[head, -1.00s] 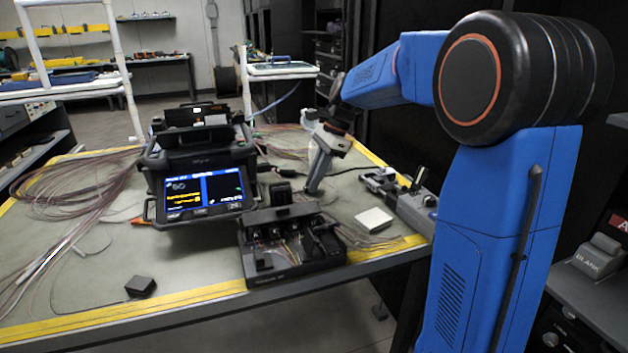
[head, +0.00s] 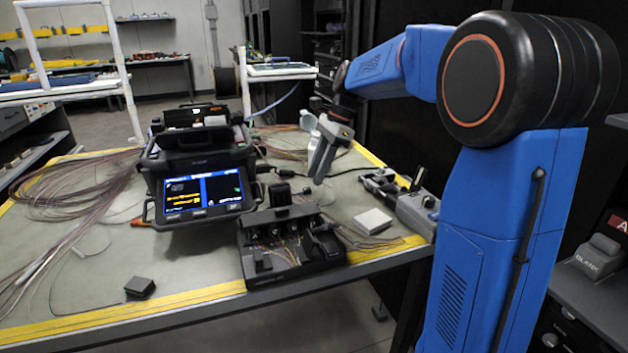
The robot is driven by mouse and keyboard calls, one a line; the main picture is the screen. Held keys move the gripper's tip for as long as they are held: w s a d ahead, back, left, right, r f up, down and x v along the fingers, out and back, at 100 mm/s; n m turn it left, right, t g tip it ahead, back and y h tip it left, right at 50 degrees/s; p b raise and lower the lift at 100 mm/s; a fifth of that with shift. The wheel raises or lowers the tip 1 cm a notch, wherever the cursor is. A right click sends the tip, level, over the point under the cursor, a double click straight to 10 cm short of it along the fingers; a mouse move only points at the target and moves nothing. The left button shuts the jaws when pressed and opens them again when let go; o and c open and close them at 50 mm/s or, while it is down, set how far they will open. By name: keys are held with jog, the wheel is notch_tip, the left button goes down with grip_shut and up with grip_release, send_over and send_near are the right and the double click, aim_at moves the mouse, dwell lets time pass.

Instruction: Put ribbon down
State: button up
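My gripper (head: 318,178) hangs over the table behind the black tray, with its fingers pointing down. The fingers lie close together from this side, and I cannot tell whether there is a gap or a ribbon between them. Thin reddish-brown fibre ribbons (head: 368,239) run out of the right side of the black tray (head: 290,262) at the front edge. A large loose bundle of ribbons (head: 85,190) lies on the left of the table, and more ribbons (head: 280,130) lie behind the splicer. The fusion splicer (head: 200,165) stands left of my gripper with its screen lit.
A white bottle (head: 308,119) stands close behind my gripper. A pale square block (head: 373,221) and a grey device (head: 415,212) lie at the right edge. A small black block (head: 139,288) sits front left, with bare table (head: 190,260) around it.

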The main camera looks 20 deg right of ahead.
jog(key=v, duration=0.8)
jog(key=shift+d+r, duration=0.15)
jog(key=shift+r, duration=0.25)
